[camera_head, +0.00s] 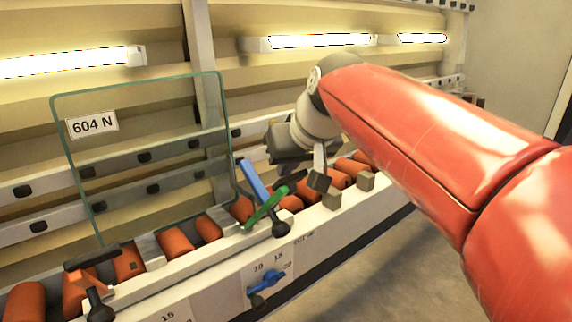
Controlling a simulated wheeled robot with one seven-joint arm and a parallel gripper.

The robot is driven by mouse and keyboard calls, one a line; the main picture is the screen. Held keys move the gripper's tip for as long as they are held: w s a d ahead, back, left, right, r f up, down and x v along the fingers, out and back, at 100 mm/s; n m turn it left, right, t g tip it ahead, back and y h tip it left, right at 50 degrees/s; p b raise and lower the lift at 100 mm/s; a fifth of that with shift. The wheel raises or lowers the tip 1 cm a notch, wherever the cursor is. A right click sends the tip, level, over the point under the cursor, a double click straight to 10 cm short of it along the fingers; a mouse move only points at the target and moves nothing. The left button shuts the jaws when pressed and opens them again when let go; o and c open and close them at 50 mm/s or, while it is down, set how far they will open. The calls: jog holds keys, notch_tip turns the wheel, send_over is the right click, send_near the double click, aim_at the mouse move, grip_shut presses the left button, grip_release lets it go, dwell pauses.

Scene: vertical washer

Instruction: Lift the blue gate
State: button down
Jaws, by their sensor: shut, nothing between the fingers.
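A blue flat bar (255,181), the blue part nearest to the task's gate, stands tilted above the rail, leaning to the upper left. Its lower end is near a green bar (266,208) and a black knob (280,229). A clear panel (150,150) with a greenish edge and a "604 N" label stands upright to the left. My gripper (319,181) is just right of the blue bar, above the orange rollers, pointing down. It looks shut and empty, with a visible gap to the bar. My wrist partly hides the rollers behind it.
Orange rollers (173,243) line the channel behind the white front rail (200,262). A blue knob (270,282) is on the front face. Another black knob (98,305) is at lower left. Open floor (400,262) lies in front.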

jog(key=p+v, duration=0.2)
jog(key=v, duration=0.7)
jog(key=shift+w+d+r+p, duration=0.25)
jog(key=shift+w+r+p, duration=0.1)
jog(key=w+a+r+n+g+h+p, duration=0.3)
jog(key=w+a+r+g+h+p, duration=0.1)
jog(key=w+a+g+p, duration=0.3)
jog(key=a+h+p, duration=0.1)
jog(key=a+p, duration=0.1)
jog(key=p, duration=0.1)
jog(key=shift+r, duration=0.3)
jog(key=shift+w, duration=0.1)
